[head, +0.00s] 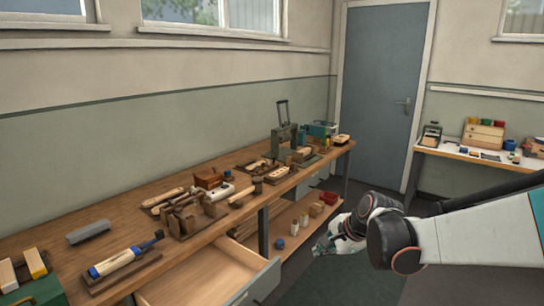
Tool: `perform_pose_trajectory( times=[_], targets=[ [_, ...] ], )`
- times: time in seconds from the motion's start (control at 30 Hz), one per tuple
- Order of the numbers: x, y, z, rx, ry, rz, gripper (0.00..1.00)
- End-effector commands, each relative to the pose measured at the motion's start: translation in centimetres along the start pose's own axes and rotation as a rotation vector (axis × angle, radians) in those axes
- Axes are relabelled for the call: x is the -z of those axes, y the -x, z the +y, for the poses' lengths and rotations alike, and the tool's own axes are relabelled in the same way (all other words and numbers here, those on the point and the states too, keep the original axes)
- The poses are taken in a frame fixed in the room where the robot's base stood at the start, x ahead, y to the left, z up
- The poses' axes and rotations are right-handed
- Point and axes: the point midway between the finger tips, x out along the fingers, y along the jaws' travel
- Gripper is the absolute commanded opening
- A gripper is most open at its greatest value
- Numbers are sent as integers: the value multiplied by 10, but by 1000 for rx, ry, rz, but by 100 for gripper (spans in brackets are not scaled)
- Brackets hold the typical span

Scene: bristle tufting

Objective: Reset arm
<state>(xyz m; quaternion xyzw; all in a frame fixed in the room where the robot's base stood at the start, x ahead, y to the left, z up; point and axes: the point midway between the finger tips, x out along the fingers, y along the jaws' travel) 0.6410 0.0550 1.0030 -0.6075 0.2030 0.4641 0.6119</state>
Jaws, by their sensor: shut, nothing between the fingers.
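My arm reaches in from the right side of the head view. My gripper (325,245) is at its left end, low over the floor in front of the workbench, pointing left and down. It is shut and holds nothing. It is apart from the bench and its things.
The long wooden workbench (200,249) carries brushes, blocks and a press (288,132). An open drawer (225,280) juts out at the front left of my gripper. A lower shelf (292,218) holds bottles. A white side table (450,146) stands beyond the arm.

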Motion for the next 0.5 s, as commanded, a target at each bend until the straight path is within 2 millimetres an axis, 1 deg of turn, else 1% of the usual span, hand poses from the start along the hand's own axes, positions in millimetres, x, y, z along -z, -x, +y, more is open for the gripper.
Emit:
perform_pose_trajectory(
  times=[0.03,0.2,0.37,0.5],
  targets=[
    [-5,16,6,-2,58,14,0],
    [-17,62,28,-14,277,69,0],
    [-27,100,54,-34,485,118,0],
    [-34,129,81,-59,668,158,0]
  ],
)
